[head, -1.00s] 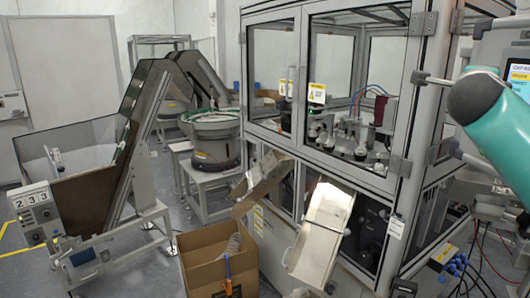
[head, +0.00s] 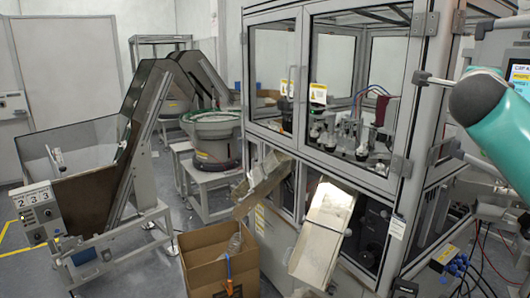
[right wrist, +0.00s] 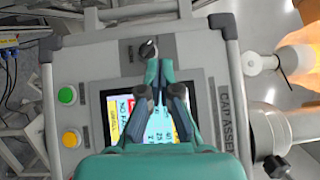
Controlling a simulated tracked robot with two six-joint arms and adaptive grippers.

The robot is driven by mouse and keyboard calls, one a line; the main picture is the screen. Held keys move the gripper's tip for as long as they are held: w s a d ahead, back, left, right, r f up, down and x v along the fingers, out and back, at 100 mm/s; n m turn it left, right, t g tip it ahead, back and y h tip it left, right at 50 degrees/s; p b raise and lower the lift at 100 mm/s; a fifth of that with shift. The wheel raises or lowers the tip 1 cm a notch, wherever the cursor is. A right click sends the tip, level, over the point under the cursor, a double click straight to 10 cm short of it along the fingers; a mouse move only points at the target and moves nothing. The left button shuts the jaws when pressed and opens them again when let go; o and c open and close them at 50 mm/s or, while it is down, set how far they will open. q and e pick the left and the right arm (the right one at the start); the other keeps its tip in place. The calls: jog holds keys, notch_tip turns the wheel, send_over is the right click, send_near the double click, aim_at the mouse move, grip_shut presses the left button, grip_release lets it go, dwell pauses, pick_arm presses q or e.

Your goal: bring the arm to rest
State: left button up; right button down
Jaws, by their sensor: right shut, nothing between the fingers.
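My right arm (head: 490,108), teal and grey, reaches in from the right edge of the head view, in front of the machine's control panel. Its gripper is not visible there. In the right wrist view my right gripper (right wrist: 159,70) is shut with nothing between its fingers. Its tips point at the panel (right wrist: 200,52), just below a dark rotary knob (right wrist: 148,49); I cannot tell whether they touch anything. The fingers partly hide a lit screen (right wrist: 118,108). My left gripper is in neither view.
The panel has a green button (right wrist: 67,96) and a yellow button (right wrist: 71,138). The glazed machine cabinet (head: 427,22) stands left of my arm. A cardboard box (head: 205,275), a metal chute (head: 322,232), a bowl feeder (head: 213,128) and an inclined conveyor (head: 143,125) stand further left.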

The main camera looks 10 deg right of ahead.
jog(key=shift+x, duration=2.65)
